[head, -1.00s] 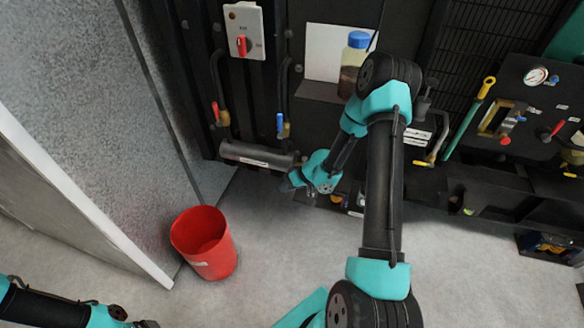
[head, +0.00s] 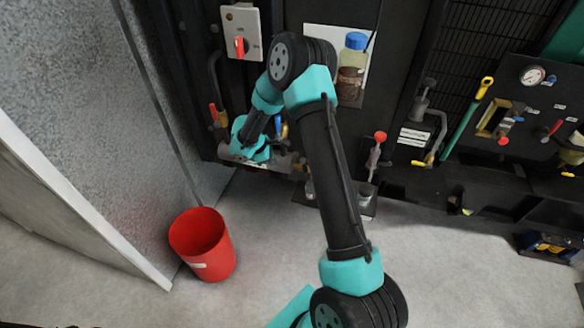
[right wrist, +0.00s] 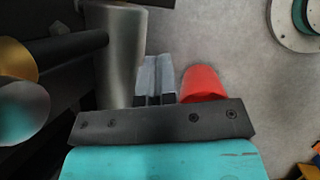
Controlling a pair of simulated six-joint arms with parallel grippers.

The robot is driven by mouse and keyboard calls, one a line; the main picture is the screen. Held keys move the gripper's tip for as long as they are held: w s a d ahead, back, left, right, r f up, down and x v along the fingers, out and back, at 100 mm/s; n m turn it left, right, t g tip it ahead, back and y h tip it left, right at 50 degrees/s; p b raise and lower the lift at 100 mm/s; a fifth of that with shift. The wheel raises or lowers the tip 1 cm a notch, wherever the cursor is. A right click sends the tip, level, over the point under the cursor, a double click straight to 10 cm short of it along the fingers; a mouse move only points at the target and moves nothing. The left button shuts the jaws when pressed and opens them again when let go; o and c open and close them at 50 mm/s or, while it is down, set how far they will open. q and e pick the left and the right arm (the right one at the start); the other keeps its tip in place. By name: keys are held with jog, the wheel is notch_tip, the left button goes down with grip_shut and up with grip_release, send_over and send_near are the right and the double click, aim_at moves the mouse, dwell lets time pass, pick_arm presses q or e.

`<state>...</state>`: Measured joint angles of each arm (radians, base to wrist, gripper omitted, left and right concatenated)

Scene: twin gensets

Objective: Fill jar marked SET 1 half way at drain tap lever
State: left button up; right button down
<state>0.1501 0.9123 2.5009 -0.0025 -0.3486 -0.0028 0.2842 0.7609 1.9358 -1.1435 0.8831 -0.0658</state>
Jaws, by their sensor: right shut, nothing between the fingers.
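My right gripper (head: 236,150) is at the grey horizontal cylinder (head: 284,163) low on the dark machine, near the red lever (head: 213,114). In the right wrist view its fingers (right wrist: 157,80) are together and empty, beside the metal cylinder (right wrist: 122,50); I cannot tell whether they touch it. The blue lever (head: 279,127) is partly hidden by my right arm. A blue-capped jar (head: 351,72) with dark brown contents is in front of a white sheet. Small clear jars (head: 310,188) show low beside the arm; no SET 1 marking is readable. My left gripper is out of view.
A red bucket (head: 203,246) stands on the floor; it also shows in the right wrist view (right wrist: 203,82). A red-topped pump-like item (head: 377,150) stands right of the arm. A gauge panel (head: 532,105) is at the right. The middle floor is clear.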

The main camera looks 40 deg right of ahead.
jog(key=r+g, duration=0.1)
jog(key=r, duration=0.1)
jog(key=a+r+n+g+h, duration=0.1)
jog(key=r, duration=0.1)
jog(key=shift+n+h, duration=0.3)
jog(key=shift+f, duration=0.1)
jog(key=s+d+r+x, duration=0.1)
jog(key=x, duration=1.2)
jog(key=shift+s+d+r, duration=0.2)
jog(key=shift+d+r, duration=0.15)
jog(key=shift+d, duration=0.05)
jog(key=shift+w+a, duration=0.1)
